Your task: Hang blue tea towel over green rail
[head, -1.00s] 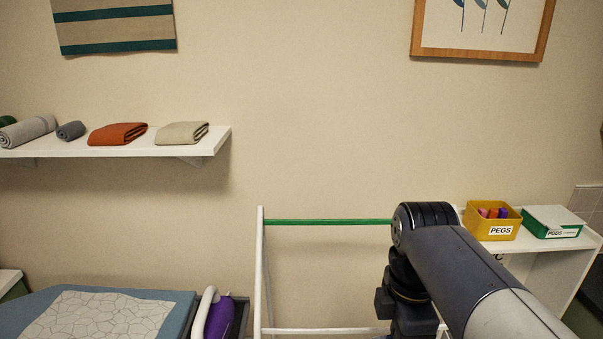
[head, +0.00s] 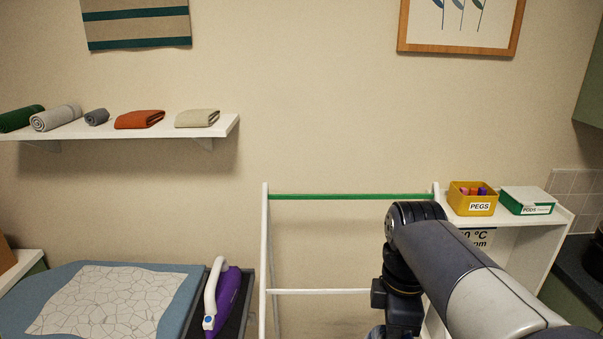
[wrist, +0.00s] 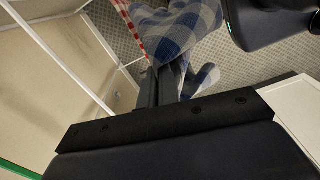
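The green rail (head: 350,197) runs level across the top of a white rack in the head view, its right end near my arm. A piece of it shows at the lower left of the wrist view (wrist: 18,168). The blue and white checked tea towel (wrist: 185,28) shows in the wrist view, bunched and hanging at my gripper (wrist: 163,82). The dark fingers look shut on it, with cloth on both sides of them.
The white rack has a lower bar (head: 320,291). A red checked cloth (wrist: 130,30) shows beside the towel. Right of the rack, a white unit holds a yellow pegs box (head: 472,199) and a pods box (head: 527,201). An iron (head: 222,299) and ironing board (head: 185,300) are left.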

